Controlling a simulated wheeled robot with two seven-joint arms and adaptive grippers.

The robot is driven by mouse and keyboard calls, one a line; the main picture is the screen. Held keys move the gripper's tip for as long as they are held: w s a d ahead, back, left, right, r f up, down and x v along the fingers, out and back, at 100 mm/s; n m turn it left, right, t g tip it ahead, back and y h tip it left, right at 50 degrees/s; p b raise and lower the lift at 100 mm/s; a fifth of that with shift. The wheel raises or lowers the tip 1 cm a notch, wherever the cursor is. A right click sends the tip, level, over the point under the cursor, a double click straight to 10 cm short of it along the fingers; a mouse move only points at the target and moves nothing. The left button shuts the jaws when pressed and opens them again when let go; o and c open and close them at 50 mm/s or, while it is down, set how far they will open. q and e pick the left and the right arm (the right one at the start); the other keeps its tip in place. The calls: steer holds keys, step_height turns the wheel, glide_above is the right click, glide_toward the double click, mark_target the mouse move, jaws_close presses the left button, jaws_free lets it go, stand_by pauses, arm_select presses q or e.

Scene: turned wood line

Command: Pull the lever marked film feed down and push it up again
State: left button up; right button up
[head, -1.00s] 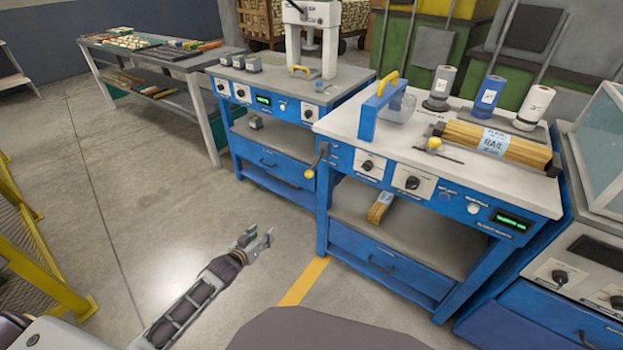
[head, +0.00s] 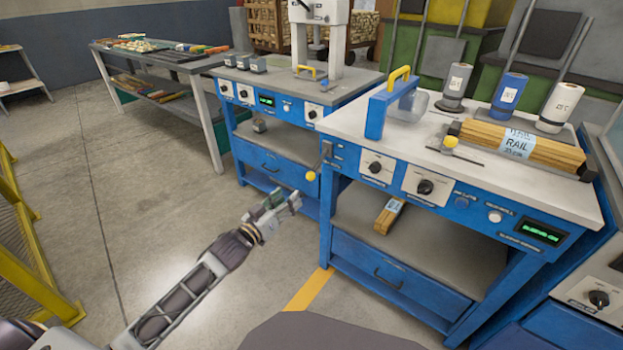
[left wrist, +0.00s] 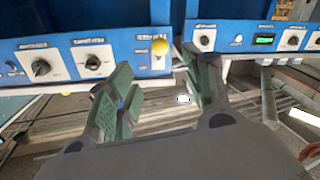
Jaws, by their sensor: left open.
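A lever with a yellow ball knob (head: 310,176) sticks out from the left front corner of the nearer blue bench; its rod slopes down to the knob. Its marking is too small to read. The knob also shows in the left wrist view (left wrist: 160,47), in front of a pale plate on the blue panel. My left gripper (head: 283,203) is open and empty, to the left of and below the knob in the head view, and apart from it. In the left wrist view its green-padded fingers (left wrist: 160,92) stand apart, with the knob beyond them. My right gripper is not in view.
The nearer bench (head: 350,125) has dial knobs on its front and carries a blue film dispenser (head: 380,112), a wrapped rail bundle (head: 520,145) and rolls. Another yellow knob (head: 450,142) sits on its top. A second blue bench (head: 345,88) stands behind.

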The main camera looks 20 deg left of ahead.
arm_select(q)
steer(key=shift+w, duration=0.1)
stand_by(0.3)
steer(key=b, duration=0.1)
glide_toward(308, 179)
steer(key=shift+w, duration=1.2)
steer(key=shift+d+b+x, duration=0.15)
steer(key=shift+b+x, duration=0.25)
steer(key=shift+x, duration=0.6)
steer(key=shift+d+b+x, duration=0.15)
steer(key=shift+b+x, duration=0.2)
steer(key=shift+x, duration=1.4)
steer(key=shift+w+d+b, duration=0.1)
steer(key=shift+w+b, duration=0.3)
steer(key=shift+w, duration=0.1)
steer(key=shift+b+x, duration=0.3)
steer(key=shift+x, duration=0.7)
steer(key=shift+w+d, duration=0.15)
steer(key=shift+w, duration=0.15)
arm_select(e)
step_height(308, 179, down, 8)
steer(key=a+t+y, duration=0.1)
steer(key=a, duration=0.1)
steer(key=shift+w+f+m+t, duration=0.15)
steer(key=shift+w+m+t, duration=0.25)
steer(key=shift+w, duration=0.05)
